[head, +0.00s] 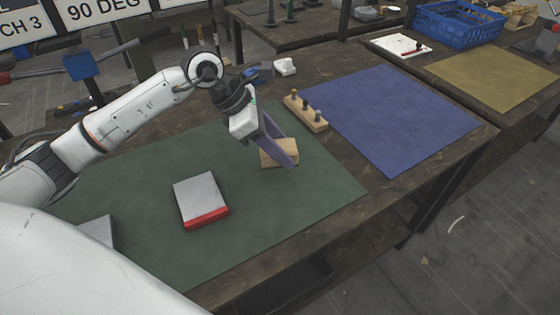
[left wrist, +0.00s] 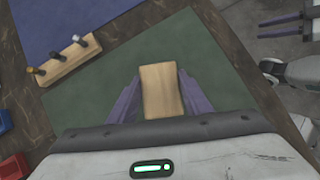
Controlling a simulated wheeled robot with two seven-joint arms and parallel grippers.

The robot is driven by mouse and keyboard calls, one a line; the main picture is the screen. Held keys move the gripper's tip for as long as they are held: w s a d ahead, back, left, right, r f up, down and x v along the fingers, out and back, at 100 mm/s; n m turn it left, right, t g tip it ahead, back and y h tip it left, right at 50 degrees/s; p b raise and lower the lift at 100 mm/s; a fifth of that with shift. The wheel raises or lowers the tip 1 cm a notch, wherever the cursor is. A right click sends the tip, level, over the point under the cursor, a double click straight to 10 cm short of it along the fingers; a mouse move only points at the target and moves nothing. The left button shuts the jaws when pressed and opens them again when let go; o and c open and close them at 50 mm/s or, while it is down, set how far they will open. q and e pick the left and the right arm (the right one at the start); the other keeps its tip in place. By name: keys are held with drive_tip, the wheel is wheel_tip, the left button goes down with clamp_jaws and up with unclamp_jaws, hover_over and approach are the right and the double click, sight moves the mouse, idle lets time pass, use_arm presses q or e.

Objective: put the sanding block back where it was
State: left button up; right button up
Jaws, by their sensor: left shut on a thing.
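The sanding block, a light wooden block (head: 271,153), is between the purple fingers of my left gripper (head: 283,151), over the right part of the green mat (head: 317,180). In the left wrist view the block (left wrist: 160,90) sits between both fingers, which are shut on it. I cannot tell whether its underside touches the mat. My right gripper (left wrist: 281,26) shows at the top right of the left wrist view, its two fingers apart and nothing between them, away from the mat. It is out of the head view.
A grey and red block (head: 201,199) lies on the green mat, left of my gripper. A wooden rack with several pegs (head: 305,112) stands between the green mat and the blue mat (head: 393,115). The blue mat is bare. A blue crate (head: 458,24) stands at the back right.

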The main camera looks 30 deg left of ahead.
use_arm(q)
drive_tip(key=shift+f, duration=2.25)
drive_tip(key=o, duration=1.2)
drive_tip(key=shift+f, duration=0.1)
drive_tip(key=v, duration=1.2)
